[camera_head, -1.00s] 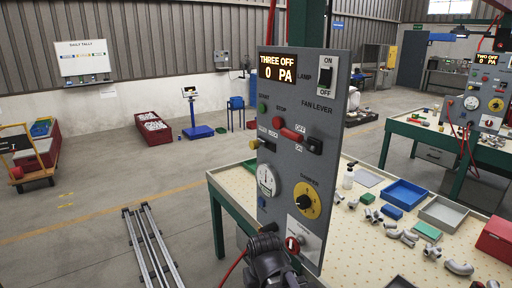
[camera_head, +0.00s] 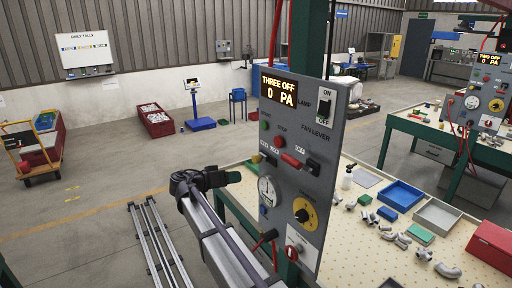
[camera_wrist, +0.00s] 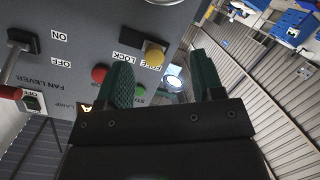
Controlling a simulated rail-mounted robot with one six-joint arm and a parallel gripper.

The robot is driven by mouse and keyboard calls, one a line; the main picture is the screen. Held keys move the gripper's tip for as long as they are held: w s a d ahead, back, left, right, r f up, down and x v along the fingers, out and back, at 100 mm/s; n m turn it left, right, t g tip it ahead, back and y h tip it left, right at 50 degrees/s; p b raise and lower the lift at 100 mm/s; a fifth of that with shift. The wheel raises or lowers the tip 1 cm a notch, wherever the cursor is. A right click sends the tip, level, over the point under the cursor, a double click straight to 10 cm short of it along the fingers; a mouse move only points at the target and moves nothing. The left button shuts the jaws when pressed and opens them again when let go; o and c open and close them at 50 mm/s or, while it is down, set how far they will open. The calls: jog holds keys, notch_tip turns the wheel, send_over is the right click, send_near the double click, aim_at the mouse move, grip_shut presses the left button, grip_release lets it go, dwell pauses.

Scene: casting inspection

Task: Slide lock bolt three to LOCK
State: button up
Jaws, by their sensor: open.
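The grey control panel (camera_head: 318,115) of station three shows "THREE OFF 0 PA" on its display (camera_head: 279,87). The lock bolt's yellow knob (camera_head: 256,158) is at the panel's left edge, beside the FREE and LOCK labels. In the wrist view the yellow knob (camera_wrist: 155,54) stands near the LOCK label (camera_wrist: 128,62), just beyond my fingertips; which label the bolt points to I cannot tell. My gripper (camera_head: 234,177) is left of the panel, just below the knob. Its dark green fingers (camera_wrist: 162,68) are open and empty in the wrist view.
A red stop button (camera_wrist: 100,74), a green start button (camera_wrist: 138,92) and the red-handled fan lever (camera_head: 291,161) are close by on the panel. The bench (camera_head: 365,235) behind holds castings and trays.

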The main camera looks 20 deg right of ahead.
aim_at(254, 160)
jog(key=w+d+r+m, duration=0.1)
jog(key=d, duration=0.2)
jog(key=w+d+r+m+h, duration=0.1)
jog(key=w+d+m, duration=0.1)
jog(key=d, duration=0.2)
jog(key=w+d+r+m+h, duration=0.1)
jog(key=d, duration=0.2)
jog(key=shift+w+d+r+t, duration=0.2)
jog(key=shift+w+d+t, duration=0.1)
jog(key=shift+w+d, duration=0.1)
jog(key=shift+c, duration=0.4)
jog(key=shift+s, duration=0.1)
grip_shut()
